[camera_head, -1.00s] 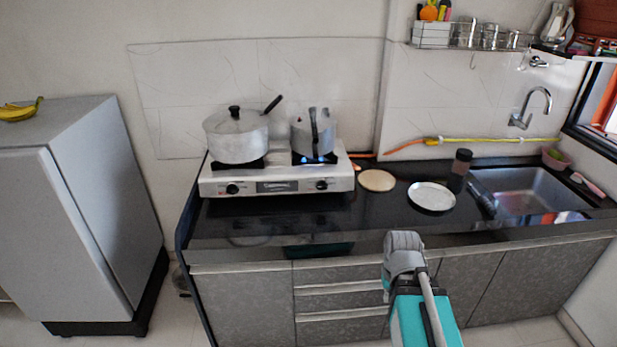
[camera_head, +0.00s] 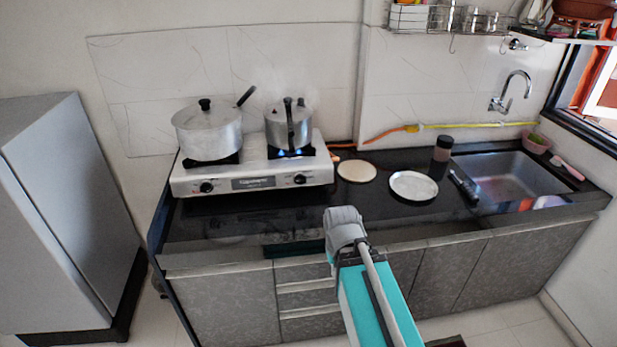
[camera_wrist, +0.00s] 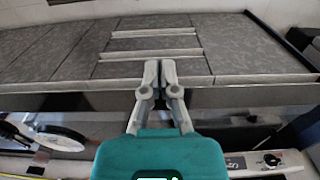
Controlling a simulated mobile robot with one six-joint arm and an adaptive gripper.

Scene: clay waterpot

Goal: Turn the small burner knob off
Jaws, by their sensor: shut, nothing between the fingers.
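The white two-burner stove (camera_head: 250,182) stands on the counter at the left in the head view. Its right knob (camera_head: 300,179) sits below the smaller pot (camera_head: 284,128), and a blue flame (camera_head: 290,151) shows under that pot. The left knob (camera_head: 207,187) sits below the large lidded pot (camera_head: 209,135). My gripper (camera_head: 343,222) is in front of the counter, to the right of and nearer than the right knob, apart from it. In the wrist view its two fingers (camera_wrist: 160,72) are together and empty. A stove knob (camera_wrist: 271,159) shows at that view's lower right; which one is unclear.
A tan round board (camera_head: 356,171) and a pale plate (camera_head: 414,186) lie right of the stove. A dark-topped jar (camera_head: 443,148) and the sink (camera_head: 510,175) are farther right. A grey fridge (camera_head: 60,220) stands at the left. The counter's front strip is clear.

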